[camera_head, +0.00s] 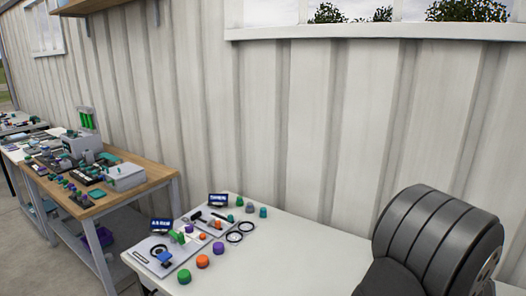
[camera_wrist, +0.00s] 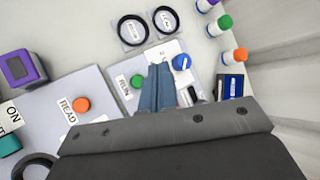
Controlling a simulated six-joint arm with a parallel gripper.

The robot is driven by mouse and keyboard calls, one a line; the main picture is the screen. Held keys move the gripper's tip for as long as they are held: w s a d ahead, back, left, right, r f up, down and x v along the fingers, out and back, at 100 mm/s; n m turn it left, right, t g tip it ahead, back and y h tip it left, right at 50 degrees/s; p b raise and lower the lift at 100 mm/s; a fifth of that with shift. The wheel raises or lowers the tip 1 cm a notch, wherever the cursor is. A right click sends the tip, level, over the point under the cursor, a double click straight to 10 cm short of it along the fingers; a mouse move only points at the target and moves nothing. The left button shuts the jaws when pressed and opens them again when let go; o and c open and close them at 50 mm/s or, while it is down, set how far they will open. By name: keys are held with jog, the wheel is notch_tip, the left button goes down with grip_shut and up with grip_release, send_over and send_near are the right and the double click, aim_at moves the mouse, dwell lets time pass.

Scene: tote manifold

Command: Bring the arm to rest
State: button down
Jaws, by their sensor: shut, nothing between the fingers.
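My gripper (camera_wrist: 159,68) shows in the wrist view as two blue-grey fingers pressed together, shut and empty. They point over a pale panel (camera_wrist: 205,72) with a green knob (camera_wrist: 137,81) just left of the fingers and a blue knob (camera_wrist: 181,62) just right of them. How far the fingertips are above the panel is hard to tell. The gripper does not show in the head view, where a large dark rounded part at the right edge hides part of the white table (camera_head: 300,236).
Two black rings (camera_wrist: 132,30) (camera_wrist: 166,19) and several capped bottles (camera_wrist: 234,55) surround the panel. An orange knob (camera_wrist: 81,104) and a purple box (camera_wrist: 22,68) are to the left. In the head view, a cluttered wooden bench (camera_head: 150,174) stands left; the white table's middle is bare.

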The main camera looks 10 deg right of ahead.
jog(key=r+g, duration=0.1)
jog(key=g, duration=0.2)
jog(key=w+r+g, duration=0.1)
jog(key=r+g, duration=0.1)
jog(key=g, duration=0.1)
jog(key=r+g, duration=0.1)
jog(key=g, duration=0.2)
jog(key=shift+w+d+r+n+y, duration=0.15)
jog(key=shift+r+n+y, duration=0.15)
jog(key=shift+y, duration=0.1)
dwell(1.4)
dwell(1.3)
